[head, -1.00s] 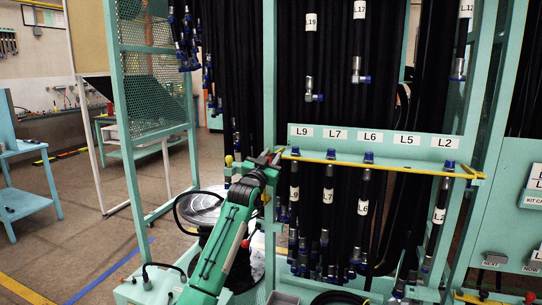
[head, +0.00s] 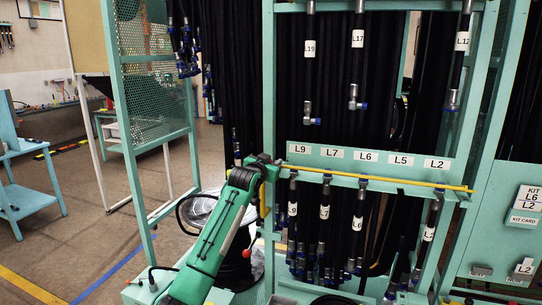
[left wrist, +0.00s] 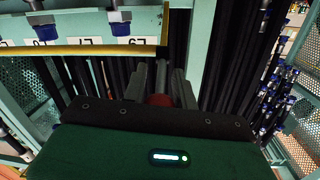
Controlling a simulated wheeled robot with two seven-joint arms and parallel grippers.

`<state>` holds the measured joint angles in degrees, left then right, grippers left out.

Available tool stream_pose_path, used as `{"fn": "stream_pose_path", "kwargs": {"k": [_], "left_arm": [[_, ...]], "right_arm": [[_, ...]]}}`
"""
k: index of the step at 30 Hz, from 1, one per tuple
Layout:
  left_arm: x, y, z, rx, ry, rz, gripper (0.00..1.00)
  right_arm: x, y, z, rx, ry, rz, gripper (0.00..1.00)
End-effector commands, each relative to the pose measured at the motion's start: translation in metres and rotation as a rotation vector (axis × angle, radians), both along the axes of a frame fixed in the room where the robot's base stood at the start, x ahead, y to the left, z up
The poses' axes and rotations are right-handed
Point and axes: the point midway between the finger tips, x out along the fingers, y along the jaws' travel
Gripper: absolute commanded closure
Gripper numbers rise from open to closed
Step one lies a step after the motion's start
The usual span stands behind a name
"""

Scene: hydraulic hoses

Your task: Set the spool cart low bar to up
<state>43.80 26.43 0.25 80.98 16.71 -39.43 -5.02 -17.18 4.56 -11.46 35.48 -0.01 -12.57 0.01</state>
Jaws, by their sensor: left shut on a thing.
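The spool cart low bar (head: 385,178) is a thin yellow bar across the front of the cart's label rail (head: 390,158). It crosses just below the tags L9 to L2, over the tops of the hung hoses. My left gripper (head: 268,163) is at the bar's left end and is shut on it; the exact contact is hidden. In the left wrist view the bar (left wrist: 80,50) runs across the upper left. The dark fingers (left wrist: 160,85) point up beside its end, with something reddish between them. My right gripper is not in view.
Labelled hoses with blue caps hang below the rail (head: 325,211), and more hang above it (head: 358,80). A teal upright (head: 268,90) stands close to my left gripper. A kit panel (head: 515,220) is at the right. Open floor (head: 95,225) lies at the left.

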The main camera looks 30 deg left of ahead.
Motion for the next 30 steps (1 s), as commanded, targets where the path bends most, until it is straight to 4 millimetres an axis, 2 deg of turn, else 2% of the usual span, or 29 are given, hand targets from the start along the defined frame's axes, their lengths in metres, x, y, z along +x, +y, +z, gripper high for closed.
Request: {"fn": "stream_pose_path", "kwargs": {"k": [1, 3, 11, 15, 19, 30], "left_arm": [[0.002, 0.001, 0.015, -0.006, 0.027, 0.001, 1.00], [0.004, 0.002, 0.020, -0.017, 0.068, 0.001, 1.00], [0.016, 0.005, 0.039, -0.056, 0.231, 0.001, 1.00], [0.025, 0.007, 0.048, -0.056, 0.224, 0.001, 1.00], [0.037, 0.009, 0.058, -0.055, 0.220, 0.000, 1.00], [0.075, 0.018, 0.077, -0.056, 0.222, 0.000, 1.00]], "right_arm": [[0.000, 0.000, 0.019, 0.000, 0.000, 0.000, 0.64], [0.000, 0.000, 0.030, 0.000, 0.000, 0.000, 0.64], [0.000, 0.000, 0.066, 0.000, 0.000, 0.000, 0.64], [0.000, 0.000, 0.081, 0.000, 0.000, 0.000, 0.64], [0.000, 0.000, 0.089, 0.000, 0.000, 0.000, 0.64], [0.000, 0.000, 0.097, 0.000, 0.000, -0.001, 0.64]]}}
